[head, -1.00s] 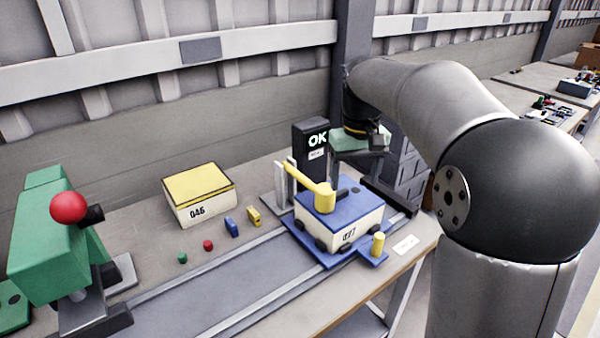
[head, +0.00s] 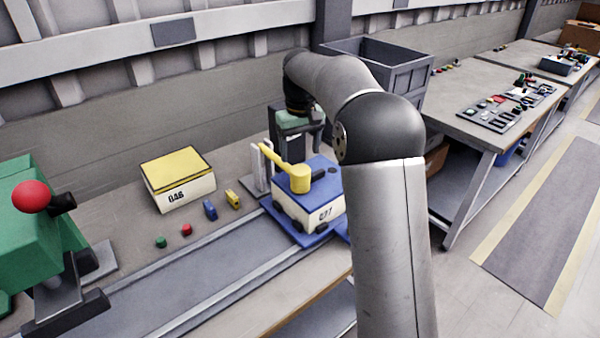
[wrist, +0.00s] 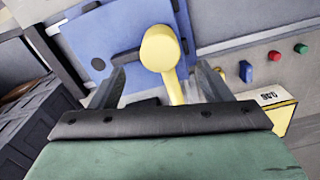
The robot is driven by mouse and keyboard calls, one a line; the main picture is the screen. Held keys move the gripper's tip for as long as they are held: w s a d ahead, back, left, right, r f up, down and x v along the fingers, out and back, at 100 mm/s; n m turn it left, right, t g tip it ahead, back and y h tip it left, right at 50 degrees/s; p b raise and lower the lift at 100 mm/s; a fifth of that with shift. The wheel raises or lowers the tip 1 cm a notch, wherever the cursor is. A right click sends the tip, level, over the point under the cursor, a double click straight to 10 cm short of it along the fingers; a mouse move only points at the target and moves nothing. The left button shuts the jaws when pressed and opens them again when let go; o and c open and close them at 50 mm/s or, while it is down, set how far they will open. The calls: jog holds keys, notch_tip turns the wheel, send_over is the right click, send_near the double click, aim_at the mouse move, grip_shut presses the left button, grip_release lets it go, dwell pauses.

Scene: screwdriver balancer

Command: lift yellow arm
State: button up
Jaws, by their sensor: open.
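The yellow arm (head: 292,176) lies across the top of the blue-topped white box marked 077 (head: 320,212), with its thick round end on the box side. In the wrist view the yellow arm (wrist: 160,50) appears between the two fingers, and its far part runs behind the gripper's edge. My gripper (wrist: 163,82) is open and empty. In the head view my gripper (head: 303,130) is just behind and above the yellow arm. I cannot tell whether a finger touches it. The blue top (wrist: 95,38) shows under the fingers.
A grey upright post (head: 258,168) stands left of the box. A yellow-topped box (head: 178,178) and small green, red, blue and yellow parts are further left. A grey crate (head: 385,75) stands behind my arm. A green machine with a red ball (head: 30,196) is at far left.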

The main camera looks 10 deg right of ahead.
aim_at(300, 169)
notch_tip(300, 169, down, 8)
jog(key=shift+r, duration=0.15)
